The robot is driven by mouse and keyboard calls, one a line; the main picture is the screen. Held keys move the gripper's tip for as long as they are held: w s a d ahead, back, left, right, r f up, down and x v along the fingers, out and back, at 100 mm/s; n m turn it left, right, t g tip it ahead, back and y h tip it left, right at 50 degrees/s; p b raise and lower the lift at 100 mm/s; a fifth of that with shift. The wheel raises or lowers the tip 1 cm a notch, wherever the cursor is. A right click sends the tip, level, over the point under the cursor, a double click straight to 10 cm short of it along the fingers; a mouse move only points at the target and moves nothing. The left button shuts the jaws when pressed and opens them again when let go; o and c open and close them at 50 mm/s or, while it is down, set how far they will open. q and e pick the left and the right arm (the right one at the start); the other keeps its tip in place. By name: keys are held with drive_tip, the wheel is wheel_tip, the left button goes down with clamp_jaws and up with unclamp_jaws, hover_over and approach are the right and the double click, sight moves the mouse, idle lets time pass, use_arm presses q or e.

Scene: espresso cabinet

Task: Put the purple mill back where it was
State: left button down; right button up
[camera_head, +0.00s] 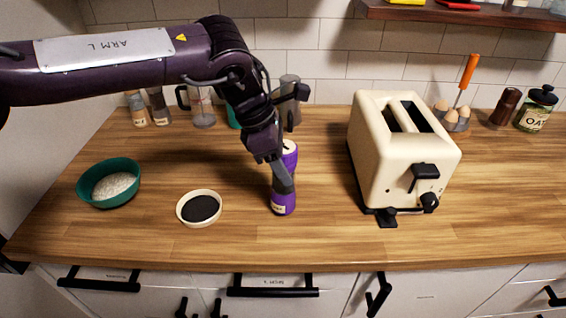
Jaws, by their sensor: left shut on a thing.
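The purple mill (281,203) stands upright on the wooden counter, or just above it; I cannot tell which. It is between a small bowl of dark contents and the toaster. My left gripper (281,180) reaches down to it from above and is shut on its middle. The gripper hides part of the mill's body, while its purple top and its base with a pale label show. My right gripper is not in view.
The cream toaster (400,160) stands right of the mill. A cream bowl (183,216) with dark contents and a teal bowl (132,184) with white grains are at left. Several jars and a glass press (203,110) line the back wall. The counter front (300,245) is clear.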

use_arm(q)
drive_tip(key=shift+w+f, duration=0.1)
drive_tip(key=shift+f, duration=0.4)
drive_tip(key=c, duration=0.6)
unclamp_jaws()
drive_tip(key=v, duration=1.2)
